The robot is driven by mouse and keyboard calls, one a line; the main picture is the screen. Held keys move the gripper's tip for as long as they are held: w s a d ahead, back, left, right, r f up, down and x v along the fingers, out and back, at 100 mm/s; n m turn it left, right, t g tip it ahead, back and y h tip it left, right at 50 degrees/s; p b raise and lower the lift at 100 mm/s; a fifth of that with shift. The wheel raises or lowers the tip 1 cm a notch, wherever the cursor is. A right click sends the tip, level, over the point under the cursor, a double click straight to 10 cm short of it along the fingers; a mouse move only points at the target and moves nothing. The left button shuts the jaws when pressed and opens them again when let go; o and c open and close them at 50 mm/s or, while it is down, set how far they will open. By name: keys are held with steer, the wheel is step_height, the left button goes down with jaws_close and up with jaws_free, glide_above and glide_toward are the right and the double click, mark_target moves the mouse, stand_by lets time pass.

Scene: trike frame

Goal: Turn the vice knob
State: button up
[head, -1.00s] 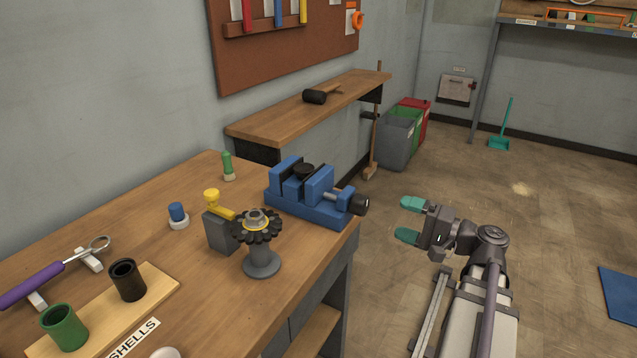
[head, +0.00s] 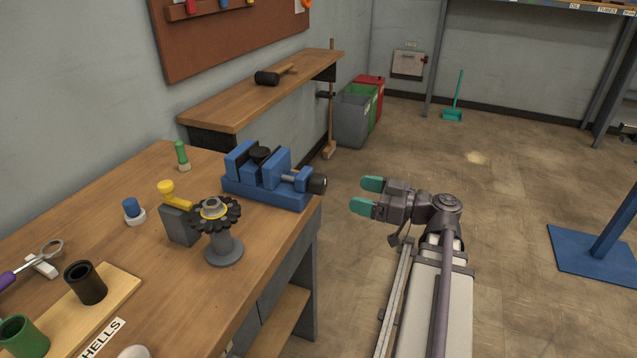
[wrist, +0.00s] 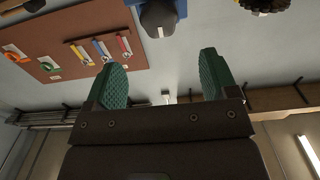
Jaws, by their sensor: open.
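The blue vice (head: 266,178) sits on the corner of the wooden workbench. Its black knob (head: 318,184) points right, past the bench edge, and a black round piece sits between its jaws. My gripper (head: 371,197) is open and empty, with teal fingertips pointing left toward the knob. It is to the right of the knob with a clear gap between them. In the wrist view, my gripper (wrist: 162,80) shows two green fingers spread apart. The dark knob (wrist: 158,20) and part of the blue vice (wrist: 180,8) show at the top, beyond the fingertips.
A gear on a grey stand (head: 222,238), a yellow-knobbed grey block (head: 177,222), a blue-topped piece (head: 133,210) and a green peg (head: 182,156) stand on the workbench (head: 150,255). Bins (head: 352,118) stand behind. The floor right of the bench is clear around my gripper.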

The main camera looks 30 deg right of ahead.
mark_target(325, 185)
steer(key=x, duration=1.1)
steer(key=c, duration=0.9)
